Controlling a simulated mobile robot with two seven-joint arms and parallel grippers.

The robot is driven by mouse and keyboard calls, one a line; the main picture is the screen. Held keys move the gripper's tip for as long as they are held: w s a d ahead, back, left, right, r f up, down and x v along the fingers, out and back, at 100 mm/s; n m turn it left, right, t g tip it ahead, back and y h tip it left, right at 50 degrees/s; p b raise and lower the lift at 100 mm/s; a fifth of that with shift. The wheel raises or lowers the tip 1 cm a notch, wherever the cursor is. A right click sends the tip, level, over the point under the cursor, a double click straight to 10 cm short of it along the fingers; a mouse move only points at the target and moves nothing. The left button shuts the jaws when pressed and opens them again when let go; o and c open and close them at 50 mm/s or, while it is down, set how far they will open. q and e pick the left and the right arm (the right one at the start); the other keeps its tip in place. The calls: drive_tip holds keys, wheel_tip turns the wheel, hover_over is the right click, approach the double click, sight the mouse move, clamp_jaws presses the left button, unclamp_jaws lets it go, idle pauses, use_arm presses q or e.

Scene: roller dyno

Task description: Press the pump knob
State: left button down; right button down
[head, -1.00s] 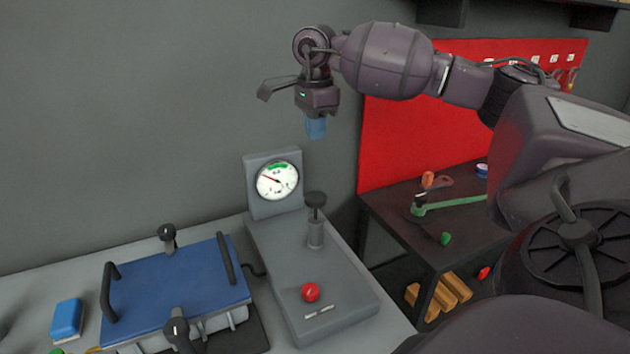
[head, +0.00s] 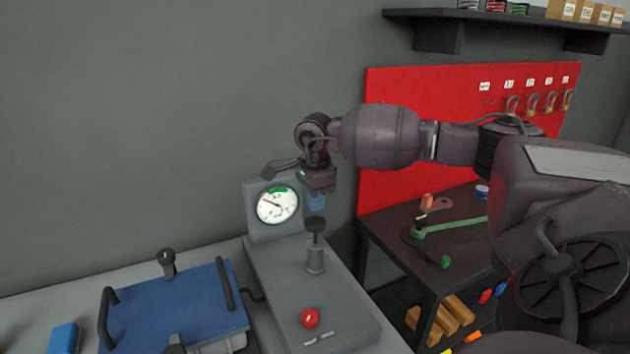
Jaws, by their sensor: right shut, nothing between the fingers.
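The pump knob (head: 316,224) is a dark round cap on a stem above a grey cylinder (head: 315,257), on a grey machine base (head: 275,272). My right gripper (head: 316,202) points down with blue fingertips shut and empty. Its tips show just above the knob; I cannot tell whether they touch it. A dial gauge (head: 277,206) with a green band and a red needle stands at the back of the base. A red button (head: 310,318) sits at the front of the base. My left gripper is not in view.
A blue lidded unit (head: 170,305) with black handles sits left of the machine, and a blue block (head: 63,338) lies further left. A dark table (head: 385,228) with tools stands at right before a red pegboard (head: 400,100). A shelf (head: 480,22) hangs above.

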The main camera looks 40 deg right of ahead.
sight(315, 221)
drive_tip(key=shift+f, duration=1.45)
drive_tip(key=shift+f, duration=0.1)
wheel_tip(315, 221, down, 5)
drive_tip(key=b, duration=0.3)
drive_tip(key=shift+s+f, duration=0.1)
drive_tip(key=shift+a, duration=0.1)
